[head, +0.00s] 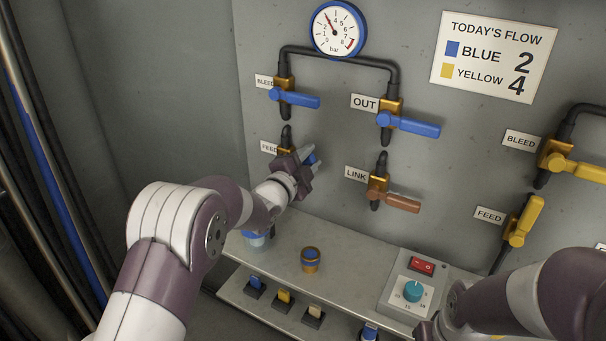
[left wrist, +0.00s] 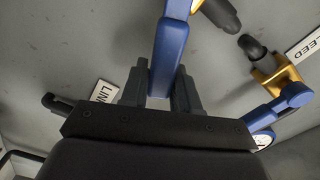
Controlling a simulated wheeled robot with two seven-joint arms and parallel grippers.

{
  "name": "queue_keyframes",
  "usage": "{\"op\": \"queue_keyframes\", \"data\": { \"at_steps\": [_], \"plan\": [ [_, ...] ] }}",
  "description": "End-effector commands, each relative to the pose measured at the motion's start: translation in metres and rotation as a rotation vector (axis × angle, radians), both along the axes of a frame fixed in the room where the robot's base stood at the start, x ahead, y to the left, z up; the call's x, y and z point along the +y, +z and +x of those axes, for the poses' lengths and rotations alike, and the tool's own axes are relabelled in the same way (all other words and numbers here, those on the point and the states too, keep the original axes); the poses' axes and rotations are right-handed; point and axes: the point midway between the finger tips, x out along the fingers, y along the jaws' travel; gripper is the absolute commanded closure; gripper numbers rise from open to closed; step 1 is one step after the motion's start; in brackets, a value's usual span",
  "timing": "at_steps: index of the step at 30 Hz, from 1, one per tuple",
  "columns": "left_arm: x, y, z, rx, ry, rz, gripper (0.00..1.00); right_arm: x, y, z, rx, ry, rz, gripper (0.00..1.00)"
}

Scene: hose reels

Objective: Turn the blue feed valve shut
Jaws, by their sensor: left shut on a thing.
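The blue feed valve (head: 286,146) sits on the left of the panel beside its FEED label, low on the left pipe. Its blue handle (head: 311,158) is mostly hidden by my left gripper (head: 304,168) in the head view. In the left wrist view the handle (left wrist: 171,50) runs between the fingers of my left gripper (left wrist: 162,88), which is shut on it. The handle's exact angle is hard to tell. Part of my right arm is at the lower right; its fingertips do not show clearly.
Blue bleed valve (head: 294,98) is just above, blue out valve (head: 410,124) and brown-handled link valve (head: 395,195) to the right. A pressure gauge (head: 338,29) tops the pipe. A shelf (head: 345,277) below carries a small banded cup (head: 311,260) and a switch box (head: 410,285).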

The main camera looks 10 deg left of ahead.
Motion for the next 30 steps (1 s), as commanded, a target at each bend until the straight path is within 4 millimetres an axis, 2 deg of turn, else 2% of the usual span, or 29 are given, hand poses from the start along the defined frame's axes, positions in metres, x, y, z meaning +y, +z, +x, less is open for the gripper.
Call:
{"op": "queue_keyframes", "data": {
  "at_steps": [1, 6, 12, 21, 30],
  "plan": [
    [-0.002, -0.016, -0.001, -0.015, -0.003, 0.038, 1.0, 0.0, -0.021, 0.0, 0.0, 0.0, 0.0, 0.57],
    [-0.006, -0.027, -0.003, -0.068, -0.002, 0.17, 1.0, 0.0, -0.05, 0.0, 0.0, 0.0, 0.0, 0.57],
    [-0.008, -0.036, -0.003, -0.118, -0.002, 0.293, 1.0, 0.0, -0.077, 0.0, 0.0, 0.0, 0.0, 0.57],
    [-0.008, -0.043, -0.004, -0.157, -0.002, 0.397, 1.0, 0.0, -0.097, 0.0, 0.0, 0.0, 0.0, 0.57],
    [-0.008, -0.043, -0.004, -0.167, -0.002, 0.424, 1.0, 0.0, -0.1, 0.0, 0.0, 0.0, 0.0, 0.57]
  ]
}}
